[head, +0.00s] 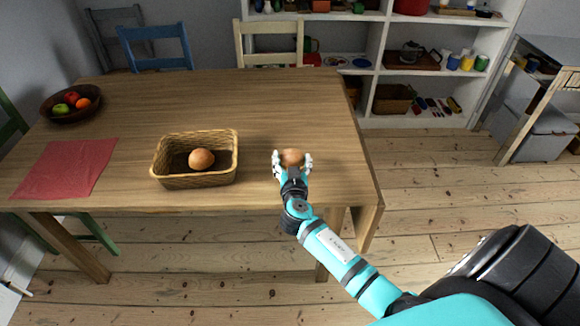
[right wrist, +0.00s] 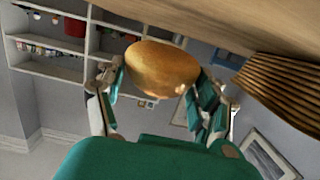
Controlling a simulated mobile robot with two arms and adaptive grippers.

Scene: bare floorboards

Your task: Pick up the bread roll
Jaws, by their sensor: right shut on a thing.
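A round brown bread roll (head: 291,156) is between the fingers of my right gripper (head: 292,162), over the front right part of the wooden table (head: 240,105). In the right wrist view the bread roll (right wrist: 162,68) fills the gap between the two fingers of the right gripper (right wrist: 160,78), which is shut on it. I cannot tell whether the roll touches the tabletop. A second, similar roll (head: 201,159) lies in a wicker basket (head: 165,180) to the left of the gripper. My left gripper is not in view.
A red cloth (head: 66,168) lies at the table's left, with a dark fruit bowl (head: 62,118) behind it. A blue chair (head: 158,50) and a cream chair (head: 268,45) stand behind the table. The table's middle and back are clear.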

